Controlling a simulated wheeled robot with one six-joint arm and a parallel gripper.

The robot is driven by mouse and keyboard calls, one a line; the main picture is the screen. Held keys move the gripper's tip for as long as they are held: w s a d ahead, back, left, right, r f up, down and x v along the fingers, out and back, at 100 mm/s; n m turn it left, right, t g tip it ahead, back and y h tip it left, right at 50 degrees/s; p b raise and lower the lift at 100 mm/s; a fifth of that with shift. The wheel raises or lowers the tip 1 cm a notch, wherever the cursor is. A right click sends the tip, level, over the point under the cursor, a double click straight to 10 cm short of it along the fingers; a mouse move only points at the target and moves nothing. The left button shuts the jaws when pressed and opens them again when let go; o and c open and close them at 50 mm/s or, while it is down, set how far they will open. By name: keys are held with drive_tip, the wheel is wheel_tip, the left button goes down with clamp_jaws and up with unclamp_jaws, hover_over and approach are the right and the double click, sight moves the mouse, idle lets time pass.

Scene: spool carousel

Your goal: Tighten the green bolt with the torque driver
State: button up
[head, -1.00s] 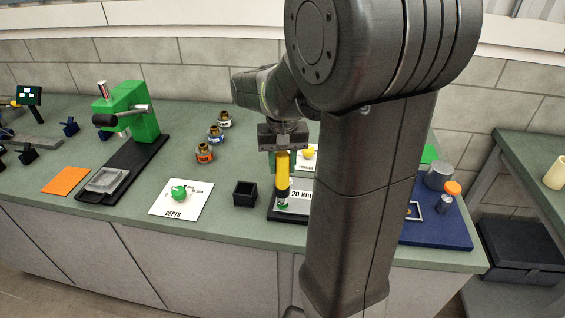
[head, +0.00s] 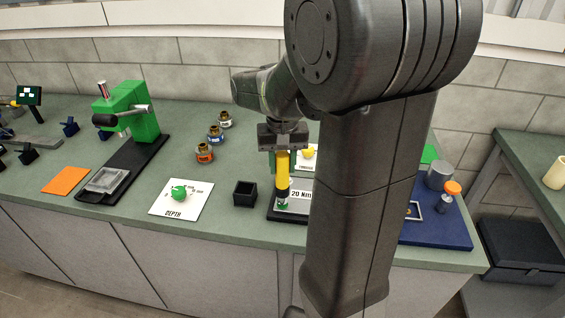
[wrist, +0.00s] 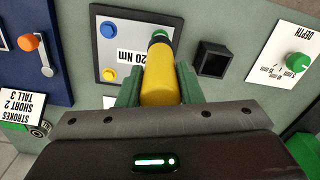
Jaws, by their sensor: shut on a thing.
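My gripper (head: 282,160) is shut on the yellow torque driver (head: 282,172), which hangs upright with its dark tip down. The driver also shows in the wrist view (wrist: 158,78), between the two green fingers. The green bolt (wrist: 160,33) is at a corner of the plate marked 20 Nm (wrist: 124,72). The driver's tip is at the green bolt and partly covers it. I cannot tell whether they are fully engaged. A blue bolt (wrist: 107,29) and a yellow bolt (wrist: 109,74) are on the same plate. My arm hides part of the plate in the head view.
A black open box (head: 245,193) stands just left of the plate. Further left is a DEPTH card (head: 170,209) with a green knob (head: 179,193). Several small fittings (head: 205,153) stand behind. A blue board (head: 440,228) lies to the right.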

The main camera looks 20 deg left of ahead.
sight(282, 154)
drive_tip(key=shift+r+p, duration=2.25)
drive_tip(key=shift+r, duration=0.3)
